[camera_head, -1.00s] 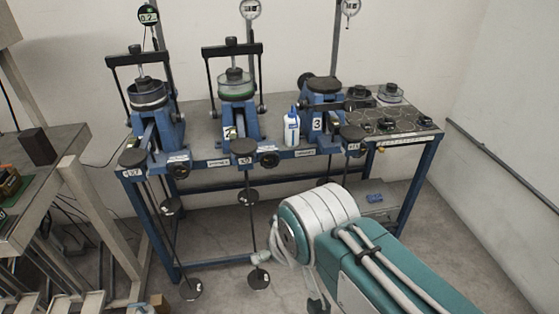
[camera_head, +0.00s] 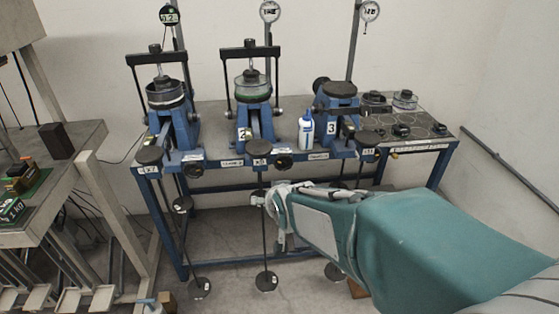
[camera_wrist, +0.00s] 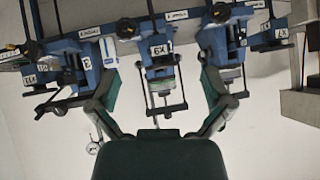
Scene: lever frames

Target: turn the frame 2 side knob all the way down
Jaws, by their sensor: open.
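Frame 2 (camera_head: 257,127) is the middle blue lever frame on the bench, with a "2" label and a green-ringed cell. A round black knob (camera_head: 284,161) sits at the bench's front edge, just right of it; I take this as its side knob. It also seems to show in the wrist view (camera_wrist: 126,28), where the scene is upside down. My gripper (camera_head: 268,200) is below and in front of the bench edge, lower than the knob and apart from it. In the wrist view my gripper (camera_wrist: 157,75) has its fingers spread wide, with nothing held between them.
Frame 1 (camera_head: 172,120) stands left and frame 3 (camera_head: 338,115) right. A white bottle (camera_head: 306,133) stands between frames 2 and 3. Hanging rods with black discs (camera_head: 266,281) drop below the front edge. A side table (camera_head: 75,142) is at far left.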

